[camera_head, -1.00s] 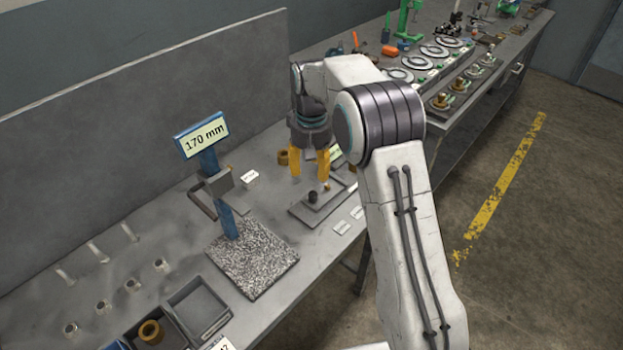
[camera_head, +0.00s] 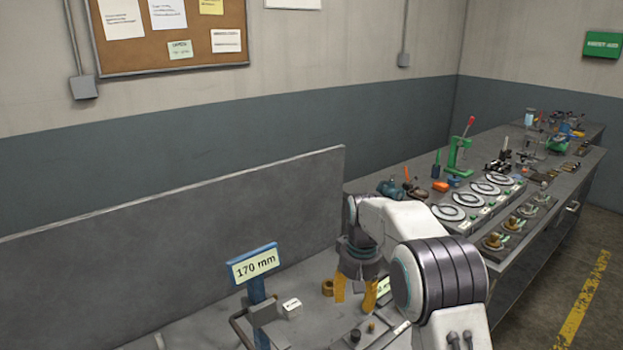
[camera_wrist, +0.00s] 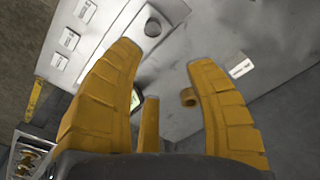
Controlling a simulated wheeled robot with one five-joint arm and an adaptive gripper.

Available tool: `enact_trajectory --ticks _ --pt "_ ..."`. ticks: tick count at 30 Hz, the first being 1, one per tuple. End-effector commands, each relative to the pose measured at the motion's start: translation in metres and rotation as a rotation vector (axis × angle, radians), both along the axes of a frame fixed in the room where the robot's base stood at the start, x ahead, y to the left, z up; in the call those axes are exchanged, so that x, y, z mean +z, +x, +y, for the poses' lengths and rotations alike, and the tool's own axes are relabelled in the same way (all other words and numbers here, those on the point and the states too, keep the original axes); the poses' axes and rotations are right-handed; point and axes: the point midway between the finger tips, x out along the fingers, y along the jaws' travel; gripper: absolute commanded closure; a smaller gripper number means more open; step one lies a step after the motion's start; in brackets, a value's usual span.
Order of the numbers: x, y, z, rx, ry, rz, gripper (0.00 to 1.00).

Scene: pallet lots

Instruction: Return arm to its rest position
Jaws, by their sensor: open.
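My gripper (camera_head: 355,290) hangs from my white arm over the grey workbench, its yellow fingers pointing down. The fingers are spread apart with nothing between them. In the wrist view my gripper (camera_wrist: 165,85) also shows open and empty, above the bench top. A brass ring (camera_head: 327,288) lies on the bench to the left of the fingers, and it also shows in the wrist view (camera_wrist: 189,96). A dark cylinder (camera_head: 355,336) stands close below the fingers in the head view. My arm hides part of the bench.
A blue stand with a "170 mm" sign (camera_head: 253,264) is left of my gripper, with a small white label (camera_head: 292,305) beside it. A grey panel (camera_head: 180,250) runs behind the bench. A second bench with round fixtures (camera_head: 447,212) and a green press (camera_head: 459,155) extends right.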

Motion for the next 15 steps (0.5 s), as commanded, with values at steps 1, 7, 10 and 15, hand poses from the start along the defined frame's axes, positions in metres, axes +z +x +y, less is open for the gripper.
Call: enact_trajectory --ticks 1,7,10,15 --pt "-0.013 -0.008 -0.001 0.006 -0.003 0.024 0.51" --pt "-0.06 -0.065 -0.007 0.024 -0.015 0.151 0.51" --pt "-0.061 -0.102 -0.011 0.03 -0.018 0.185 0.51" --pt "-0.04 -0.167 -0.021 0.029 -0.018 0.199 0.51"
